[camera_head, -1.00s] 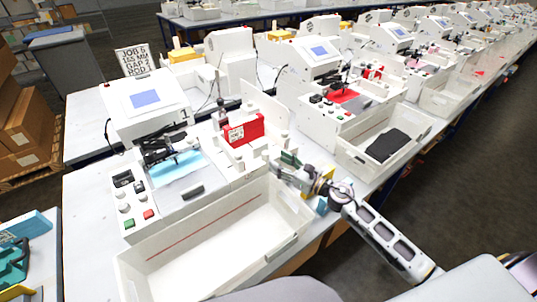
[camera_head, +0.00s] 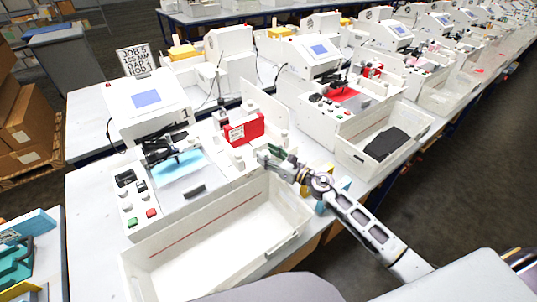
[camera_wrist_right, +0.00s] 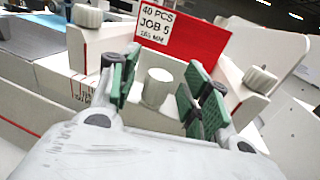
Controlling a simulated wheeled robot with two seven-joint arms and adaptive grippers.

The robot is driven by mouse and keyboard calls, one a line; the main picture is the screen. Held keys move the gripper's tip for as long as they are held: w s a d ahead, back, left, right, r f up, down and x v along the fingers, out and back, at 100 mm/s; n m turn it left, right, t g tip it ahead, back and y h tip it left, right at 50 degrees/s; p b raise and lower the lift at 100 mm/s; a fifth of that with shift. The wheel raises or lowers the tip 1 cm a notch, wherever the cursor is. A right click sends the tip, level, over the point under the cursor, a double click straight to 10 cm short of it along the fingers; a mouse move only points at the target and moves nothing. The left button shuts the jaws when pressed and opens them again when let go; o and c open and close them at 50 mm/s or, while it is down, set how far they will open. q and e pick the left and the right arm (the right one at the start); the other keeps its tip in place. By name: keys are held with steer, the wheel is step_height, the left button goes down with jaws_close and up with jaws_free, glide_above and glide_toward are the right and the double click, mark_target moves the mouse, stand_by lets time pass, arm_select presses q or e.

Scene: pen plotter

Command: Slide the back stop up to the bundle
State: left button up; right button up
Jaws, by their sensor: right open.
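The red bundle (camera_head: 245,128) stands in the white feed fixture of the near machine. In the right wrist view the bundle (camera_wrist_right: 185,32) has a white label reading 40 PCS, JOB 5. A white round knob (camera_wrist_right: 157,88), which looks like part of the back stop, stands on this side of the bundle. My right gripper (camera_head: 268,157) is at the fixture's near right side. In the right wrist view its green-padded fingers (camera_wrist_right: 160,85) are apart, one on each side of the knob. I cannot tell whether they touch it, or the gap from stop to bundle. My left gripper is not in view.
A white bin (camera_head: 215,235) with a red line lies in front of the machine. Other white knobs (camera_wrist_right: 260,79) and an upright white plate (camera_head: 265,103) flank the bundle. The control panel (camera_head: 135,205) is at left. A neighbouring bin (camera_head: 378,145) holds something dark.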

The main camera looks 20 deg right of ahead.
mark_target(262, 147)
steer(key=shift+c, duration=0.2)
jaws_close()
stand_by(0.3)
steer(key=shift+w+a, duration=0.15)
steer(key=shift+w, duration=0.1)
steer(key=shift+w+a+b, duration=0.15)
steer(key=shift+w+a, duration=0.2)
steer(key=shift+w, duration=0.7)
steer(key=shift+w+a+b, duration=0.1)
steer(key=shift+w+a, duration=0.3)
steer(key=shift+w, duration=0.7)
steer(key=shift+w+a+b, duration=0.15)
steer(key=shift+w+a, duration=0.2)
steer(key=shift+w, duration=0.7)
steer(key=shift+s, duration=0.1)
steer(key=shift+o, duration=0.2)
jaws_free()
steer(key=v, duration=1.2)
